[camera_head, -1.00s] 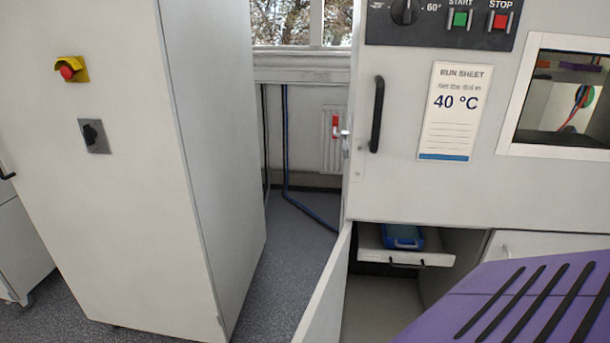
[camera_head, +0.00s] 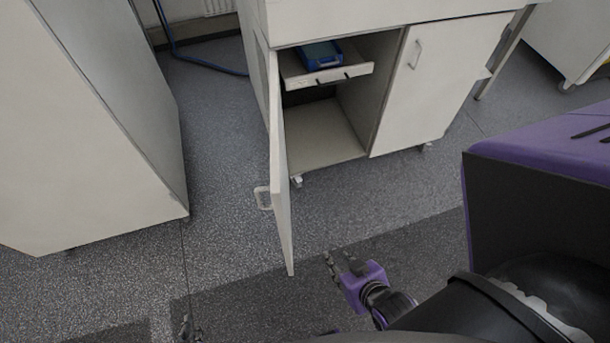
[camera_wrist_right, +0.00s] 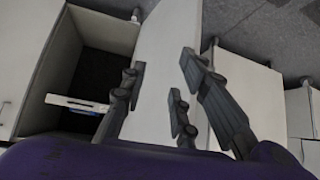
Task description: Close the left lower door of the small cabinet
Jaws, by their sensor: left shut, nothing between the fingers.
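The left lower door (camera_head: 281,165) of the small cabinet (camera_head: 390,28) stands wide open, nearly edge-on in the head view. Its handle (camera_head: 262,198) is on the outer left face. My right gripper (camera_head: 342,265) is purple with dark fingers, right of the door's free edge and apart from it. In the right wrist view its fingers (camera_wrist_right: 165,95) are spread and empty, with the pale door panel (camera_wrist_right: 165,45) behind them. My left gripper (camera_head: 187,327) is small at the bottom edge, left of the door, shut and empty.
The open compartment holds a pull-out shelf (camera_head: 330,78) with a blue tray (camera_head: 320,55). The right lower door (camera_head: 440,80) is closed. A tall pale cabinet (camera_head: 90,130) stands at left. Bare floor (camera_head: 225,130) lies between it and the open door.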

